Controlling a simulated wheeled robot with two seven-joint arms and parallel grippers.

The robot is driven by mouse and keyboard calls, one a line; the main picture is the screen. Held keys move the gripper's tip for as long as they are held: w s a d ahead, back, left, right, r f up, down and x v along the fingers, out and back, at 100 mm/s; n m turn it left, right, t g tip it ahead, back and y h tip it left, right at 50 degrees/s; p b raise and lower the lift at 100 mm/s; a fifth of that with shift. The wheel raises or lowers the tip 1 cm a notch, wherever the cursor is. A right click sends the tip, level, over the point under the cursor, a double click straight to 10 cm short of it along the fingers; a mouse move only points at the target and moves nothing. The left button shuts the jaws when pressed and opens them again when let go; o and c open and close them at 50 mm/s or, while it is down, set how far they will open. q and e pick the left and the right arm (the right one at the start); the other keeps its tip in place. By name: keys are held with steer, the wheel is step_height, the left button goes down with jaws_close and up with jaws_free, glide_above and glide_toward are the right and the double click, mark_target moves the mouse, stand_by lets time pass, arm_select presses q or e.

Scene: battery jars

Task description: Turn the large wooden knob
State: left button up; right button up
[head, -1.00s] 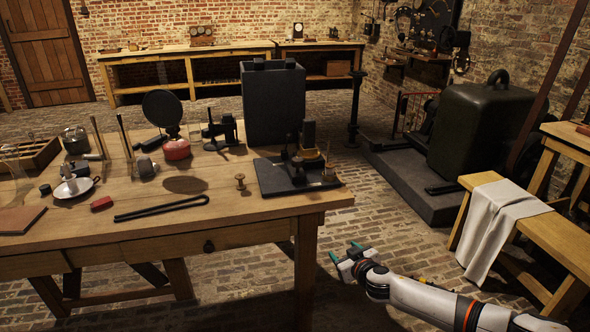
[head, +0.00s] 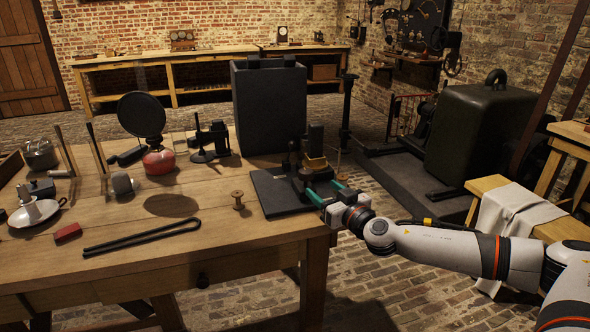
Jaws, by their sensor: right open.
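A small instrument on a flat black base (head: 275,193) stands at the right end of the workbench. It has a dark upright block and a wood- or brass-coloured part (head: 315,163) near its top. I cannot make out clearly which part is the large wooden knob. A small spool-shaped wooden piece (head: 238,199) stands on the table left of the base. My right gripper (head: 325,190) is open, its green-tipped fingers spread at the instrument's right front edge, below the wood-coloured part. Contact cannot be told. My left gripper is out of view.
A tall dark box (head: 269,108) stands behind the instrument. Black tongs (head: 142,239), a red block (head: 68,232), a white candle dish (head: 36,212) and a red lamp-like vessel (head: 159,161) lie to the left. The table front between tongs and base is clear.

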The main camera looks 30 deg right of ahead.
mark_target(302, 172)
steer(key=shift+w+r, duration=0.15)
steer(key=shift+w, duration=0.25)
steer(key=w+p, duration=0.1)
steer(key=w, duration=0.7)
steer(key=shift+w, duration=1.2)
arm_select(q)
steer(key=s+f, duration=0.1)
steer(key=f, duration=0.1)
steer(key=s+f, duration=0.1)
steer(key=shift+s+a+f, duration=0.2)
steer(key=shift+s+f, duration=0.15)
arm_select(e)
steer(key=c, duration=1)
steer(key=shift+m+h, duration=0.3)
steer(key=shift+h, duration=0.1)
